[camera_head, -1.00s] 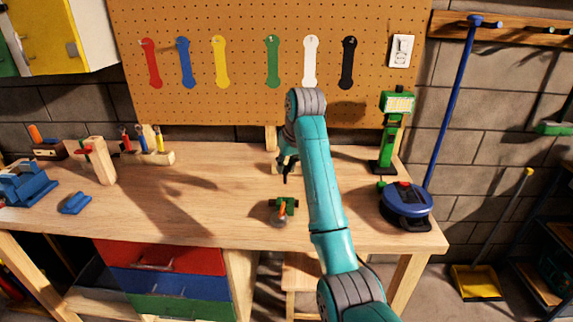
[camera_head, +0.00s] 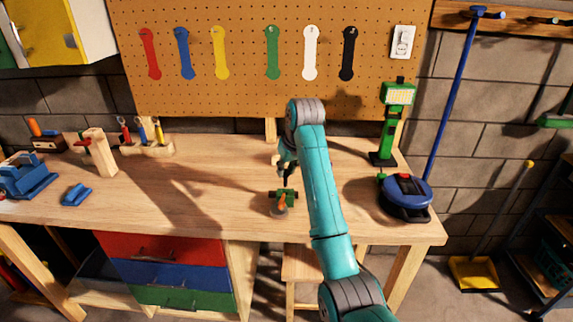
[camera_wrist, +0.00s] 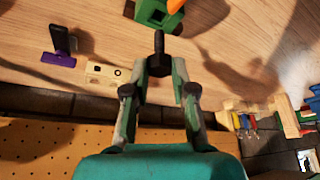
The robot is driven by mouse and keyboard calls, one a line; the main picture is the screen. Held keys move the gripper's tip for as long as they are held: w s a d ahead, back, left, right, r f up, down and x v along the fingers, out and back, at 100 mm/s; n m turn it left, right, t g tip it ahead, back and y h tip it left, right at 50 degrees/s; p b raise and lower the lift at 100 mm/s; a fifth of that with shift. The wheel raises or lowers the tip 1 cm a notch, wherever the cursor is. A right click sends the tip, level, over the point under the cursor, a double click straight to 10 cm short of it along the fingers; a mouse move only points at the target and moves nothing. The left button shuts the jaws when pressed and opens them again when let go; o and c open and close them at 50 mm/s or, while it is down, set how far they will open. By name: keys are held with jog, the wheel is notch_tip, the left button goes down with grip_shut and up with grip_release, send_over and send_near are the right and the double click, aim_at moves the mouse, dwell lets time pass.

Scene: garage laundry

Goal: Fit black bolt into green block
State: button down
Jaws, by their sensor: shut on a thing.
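The black bolt (camera_wrist: 158,58) is held between the two fingers of my gripper (camera_wrist: 159,85), its shaft pointing away from the fingers in the wrist view. The green block (camera_wrist: 155,14) shows at the top edge of that view, partly cut off, with an orange piece on it. A gap shows between the bolt tip and the block there. In the head view, the green block (camera_head: 291,196) sits on the workbench, and my gripper (camera_head: 287,166) is just above and behind it. The bolt is small and dark there, close to the block. The hole is not clearly visible.
The wooden workbench (camera_head: 215,190) has clear room left of the block. A green stand (camera_head: 386,140) and a blue round device (camera_head: 408,192) stand right of my arm. A tool rack (camera_head: 147,149) is at the back left. The pegboard (camera_head: 250,90) rises behind.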

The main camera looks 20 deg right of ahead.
aim_at(286, 186)
jog(key=shift+f, duration=2.1)
jog(key=shift+f, duration=1.05)
jog(key=c, duration=0.9)
grip_release()
jog(key=shift+o, duration=0.2)
jog(key=v, duration=0.7)
jog(key=shift+s+r, duration=0.2)
jog(key=shift+a, duration=0.1)
